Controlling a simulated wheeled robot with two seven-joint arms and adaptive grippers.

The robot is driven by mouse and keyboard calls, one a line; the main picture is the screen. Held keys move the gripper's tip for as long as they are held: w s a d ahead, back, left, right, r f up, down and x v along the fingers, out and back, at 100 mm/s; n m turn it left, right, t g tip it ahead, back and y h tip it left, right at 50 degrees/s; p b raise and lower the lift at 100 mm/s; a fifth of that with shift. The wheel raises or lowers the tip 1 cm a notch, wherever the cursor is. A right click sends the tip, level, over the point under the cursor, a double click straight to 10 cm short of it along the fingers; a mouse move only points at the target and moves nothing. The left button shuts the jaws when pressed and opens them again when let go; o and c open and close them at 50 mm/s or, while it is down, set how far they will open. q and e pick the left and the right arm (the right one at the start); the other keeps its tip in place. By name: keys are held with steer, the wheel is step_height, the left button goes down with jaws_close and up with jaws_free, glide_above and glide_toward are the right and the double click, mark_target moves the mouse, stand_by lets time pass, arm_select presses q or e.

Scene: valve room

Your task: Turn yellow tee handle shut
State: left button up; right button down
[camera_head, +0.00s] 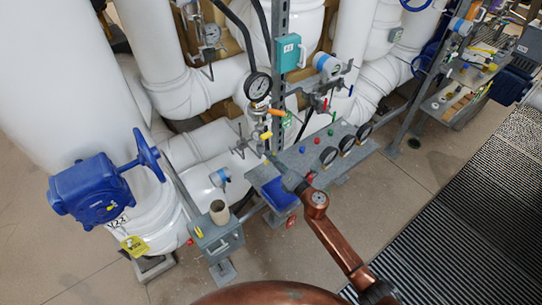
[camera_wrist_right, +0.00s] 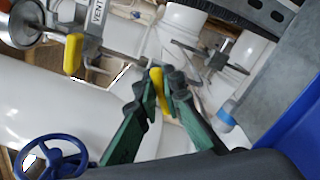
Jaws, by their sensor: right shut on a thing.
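The yellow handle (camera_wrist_right: 157,92) stands between the two green, dark-tipped fingers of my right gripper (camera_wrist_right: 160,82) in the right wrist view. The fingers are closed against it, one on each side, and hide part of it. A yellow handle also shows in the head view (camera_head: 265,135), just above my right gripper (camera_head: 271,156), which is small there. The stem behind the held handle is hard to make out. A second yellow handle (camera_wrist_right: 73,54) hangs beside a metal plate marked VENT, apart from the fingers. My left gripper is in neither view.
A grey panel (camera_head: 365,152) with several black gauges lies right of my right gripper, with a blue bin (camera_head: 279,195) below. A blue valve actuator (camera_head: 90,190) stands left. White pipes crowd behind. A grey box with a cup (camera_head: 218,211) stands left of my arm.

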steer(key=m+p, duration=0.1)
steer(key=m, duration=0.4)
steer(key=shift+w+d+f+p, duration=0.1)
steer(key=shift+d+p, duration=0.05)
steer(key=shift+p, duration=0.25)
steer(key=shift+f+m+p, duration=0.15)
steer(key=shift+m+p, duration=0.25)
steer(key=shift+m, duration=0.8)
steer(key=c, duration=2)
jaws_free()
steer(key=shift+c, duration=0.2)
steer(key=shift+d, duration=0.1)
steer(key=v, duration=1.1)
steer(key=shift+s+d, duration=0.15)
steer(key=shift+s, duration=0.25)
